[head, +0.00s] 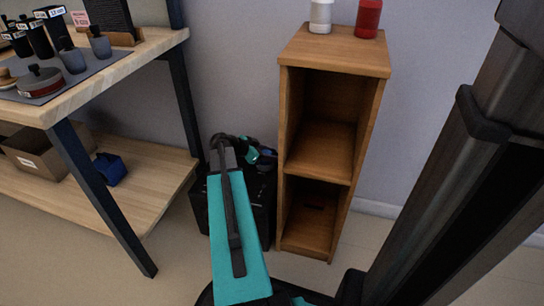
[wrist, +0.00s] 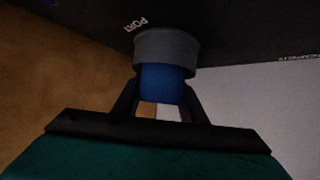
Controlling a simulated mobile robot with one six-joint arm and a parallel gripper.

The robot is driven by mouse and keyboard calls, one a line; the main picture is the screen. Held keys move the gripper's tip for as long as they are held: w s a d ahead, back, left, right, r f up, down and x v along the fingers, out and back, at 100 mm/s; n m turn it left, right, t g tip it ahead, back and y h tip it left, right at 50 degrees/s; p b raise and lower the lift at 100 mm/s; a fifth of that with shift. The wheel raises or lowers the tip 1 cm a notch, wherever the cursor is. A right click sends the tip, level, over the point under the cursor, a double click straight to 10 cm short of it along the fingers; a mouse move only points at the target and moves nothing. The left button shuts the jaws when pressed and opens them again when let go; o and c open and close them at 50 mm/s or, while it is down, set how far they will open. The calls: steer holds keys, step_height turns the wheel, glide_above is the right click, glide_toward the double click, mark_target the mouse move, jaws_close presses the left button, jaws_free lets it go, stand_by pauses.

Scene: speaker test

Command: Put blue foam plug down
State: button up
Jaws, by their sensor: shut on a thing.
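The blue foam plug (wrist: 162,84) is between the two dark fingers of my gripper (wrist: 160,100), which is shut on it. In the wrist view its far end meets a grey round collar (wrist: 166,48) on a black face marked "PORT". I cannot tell whether the plug sits inside the collar or only against it. In the head view my gripper (head: 262,153) is small, over the black speaker box (head: 263,192) on the floor; a bit of blue shows there, and my arm hides much of the box.
A wooden shelf unit (head: 334,52) stands right of the box, with a white bottle (head: 320,16) and a red bottle (head: 368,18) on top. A workbench (head: 145,52) at left holds several containers; its lower shelf holds a cardboard box (head: 35,153) and a blue object (head: 110,169).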

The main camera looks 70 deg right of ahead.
steer(key=shift+a+f, duration=0.1)
steer(key=shift+f, duration=0.3)
steer(key=o, duration=1.1)
steer(key=shift+f, duration=0.1)
steer(key=shift+r+p, duration=0.6)
steer(key=shift+r, duration=0.15)
steer(key=p+v, duration=0.3)
steer(key=v, duration=0.9)
steer(key=shift+p, duration=0.4)
steer(key=shift+s, duration=0.1)
